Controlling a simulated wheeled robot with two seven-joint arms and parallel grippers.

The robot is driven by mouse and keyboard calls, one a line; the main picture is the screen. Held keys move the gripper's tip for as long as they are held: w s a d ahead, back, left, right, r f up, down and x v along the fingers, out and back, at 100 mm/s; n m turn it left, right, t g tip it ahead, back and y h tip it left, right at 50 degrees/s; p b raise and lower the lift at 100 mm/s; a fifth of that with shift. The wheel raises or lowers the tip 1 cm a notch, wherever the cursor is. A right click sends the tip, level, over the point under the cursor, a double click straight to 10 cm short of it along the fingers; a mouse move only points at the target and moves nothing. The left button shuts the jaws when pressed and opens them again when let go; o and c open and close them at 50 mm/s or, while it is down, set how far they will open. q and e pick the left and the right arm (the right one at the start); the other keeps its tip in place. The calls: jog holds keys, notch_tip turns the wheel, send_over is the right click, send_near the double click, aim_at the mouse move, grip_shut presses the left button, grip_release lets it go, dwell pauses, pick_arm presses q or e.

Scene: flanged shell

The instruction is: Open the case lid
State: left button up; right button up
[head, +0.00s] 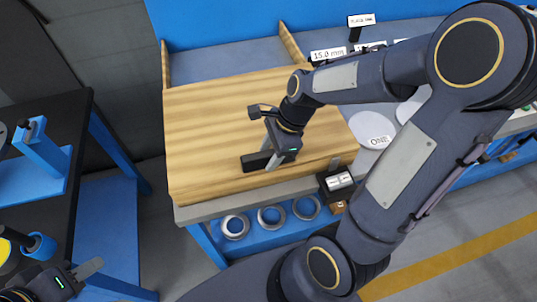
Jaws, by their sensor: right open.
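No case with a clearly separate lid can be made out. A wide, flat wooden top (215,120) fills the middle of the head view. A small black block (253,161) lies at its front part; I cannot tell if it is a handle. My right gripper (265,137) is open over the wooden top, with one grey finger beside the black block. I cannot tell if they touch. My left gripper (84,272) shows only partly at the lower left, away from the wooden top, and its opening is unclear.
Grey rings (271,216) sit on a blue shelf below the top's front edge. A small black labelled box (336,184) stands at its front right corner. A white disc marked ONE (372,129) lies to the right. A black table (78,140) with blue fixtures stands left.

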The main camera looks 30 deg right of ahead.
jog(key=shift+a+f, duration=0.15)
jog(key=shift+f, duration=0.2)
grip_shut()
